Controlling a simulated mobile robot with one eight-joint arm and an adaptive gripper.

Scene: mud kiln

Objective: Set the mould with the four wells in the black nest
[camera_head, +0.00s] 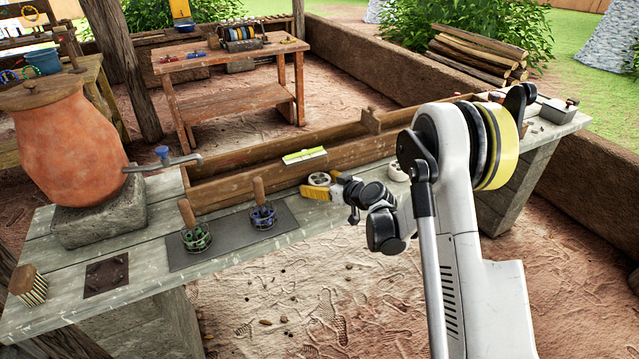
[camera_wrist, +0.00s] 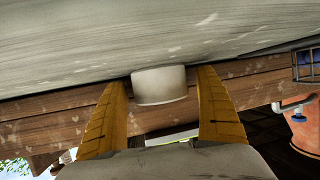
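A pale round mould (camera_head: 319,180) with dark wells in its top sits on the bench at the foot of the wooden trough; its wells are too small to count surely. In the wrist view its plain white side (camera_wrist: 159,85) shows between the two yellow fingers. My gripper (camera_head: 318,190) is open around it, with a gap at the right finger; the left finger is very close to it. A second pale round mould (camera_head: 398,172) with dark holes stands farther right, partly behind my arm. A dark square plate (camera_head: 107,275) with small raised corner parts, apparently the black nest, lies at the bench's left end.
A grey mat (camera_head: 188,257) bears two wood-handled tools (camera_head: 195,238) (camera_head: 263,216) between nest and gripper. A striped block (camera_head: 29,286) stands left of the nest. A clay urn (camera_head: 70,140) with a tap stands behind. A green-and-white item (camera_head: 304,156) lies on the trough (camera_head: 240,182).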

